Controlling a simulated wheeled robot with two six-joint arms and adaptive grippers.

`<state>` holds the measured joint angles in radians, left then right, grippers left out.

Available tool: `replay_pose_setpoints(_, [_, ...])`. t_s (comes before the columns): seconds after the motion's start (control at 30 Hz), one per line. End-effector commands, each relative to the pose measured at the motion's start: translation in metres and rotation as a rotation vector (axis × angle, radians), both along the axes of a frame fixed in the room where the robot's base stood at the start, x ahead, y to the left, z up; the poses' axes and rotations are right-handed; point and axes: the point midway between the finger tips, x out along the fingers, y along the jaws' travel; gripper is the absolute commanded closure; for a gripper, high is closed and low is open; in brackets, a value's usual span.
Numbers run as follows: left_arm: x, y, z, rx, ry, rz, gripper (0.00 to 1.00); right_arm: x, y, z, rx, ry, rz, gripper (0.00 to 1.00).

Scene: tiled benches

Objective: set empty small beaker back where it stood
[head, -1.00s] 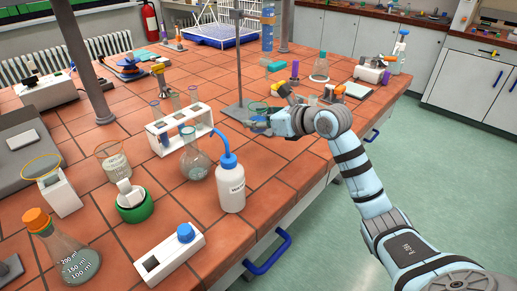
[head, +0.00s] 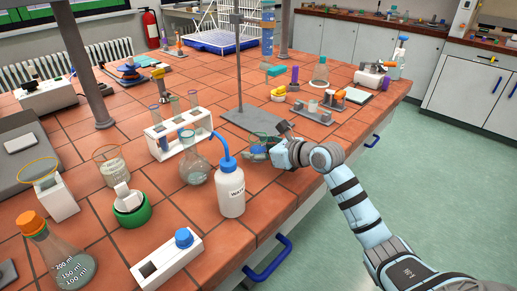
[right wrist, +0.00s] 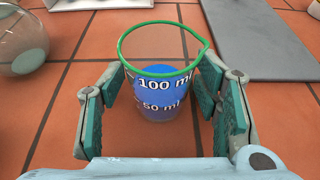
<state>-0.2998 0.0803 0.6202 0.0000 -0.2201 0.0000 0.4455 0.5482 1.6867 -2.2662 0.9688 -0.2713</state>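The small beaker (head: 258,147) is clear, with a green rim and a pouring lip. In the right wrist view the beaker (right wrist: 165,105) is upright, with white "100 ml" and "50 ml" marks and a blue area on its wall. I cannot tell whether that blue is a marking or contents. My right gripper (right wrist: 162,88) has one finger on each side of the beaker, fingertips close against its wall. In the head view my right gripper (head: 272,149) is low, in front of the stand. Whether the beaker's base touches the tiles is hidden. My left gripper is not in view.
The stand's grey base plate (head: 250,120) lies just behind the beaker. A round flask (head: 194,168), a white tube rack (head: 178,134) and a wash bottle (head: 230,190) are to the left. Bare tiles (head: 292,178) lie in front, towards the bench edge.

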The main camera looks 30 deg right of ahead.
Motion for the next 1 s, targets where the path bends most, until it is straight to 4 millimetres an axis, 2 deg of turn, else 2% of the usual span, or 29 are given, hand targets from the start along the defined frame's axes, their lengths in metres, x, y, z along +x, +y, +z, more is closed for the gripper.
replay_pose_setpoints(0.37, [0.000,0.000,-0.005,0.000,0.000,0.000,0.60,-0.002,-0.001,0.000,-0.003,0.001,0.000,0.41])
replay_pose_setpoints(0.57, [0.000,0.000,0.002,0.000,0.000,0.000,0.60,-0.034,-0.018,0.015,-0.011,0.002,0.000,0.41])
replay_pose_setpoints(0.67, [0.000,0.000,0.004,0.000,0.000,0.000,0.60,-0.057,-0.030,0.023,-0.014,0.004,-0.002,0.41])
replay_pose_setpoints(0.8, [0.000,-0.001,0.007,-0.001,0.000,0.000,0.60,-0.086,-0.038,0.036,-0.012,0.008,0.005,0.41])
replay_pose_setpoints(0.93, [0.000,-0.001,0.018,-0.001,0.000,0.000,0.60,-0.104,-0.045,0.045,-0.013,0.010,0.000,0.41])
replay_pose_setpoints(0.97, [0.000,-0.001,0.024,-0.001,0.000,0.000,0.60,-0.108,-0.044,0.049,-0.008,0.010,0.006,0.41])
replay_pose_setpoints(1.0, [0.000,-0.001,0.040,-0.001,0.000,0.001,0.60,-0.109,-0.047,0.055,-0.001,0.008,-0.005,0.41])
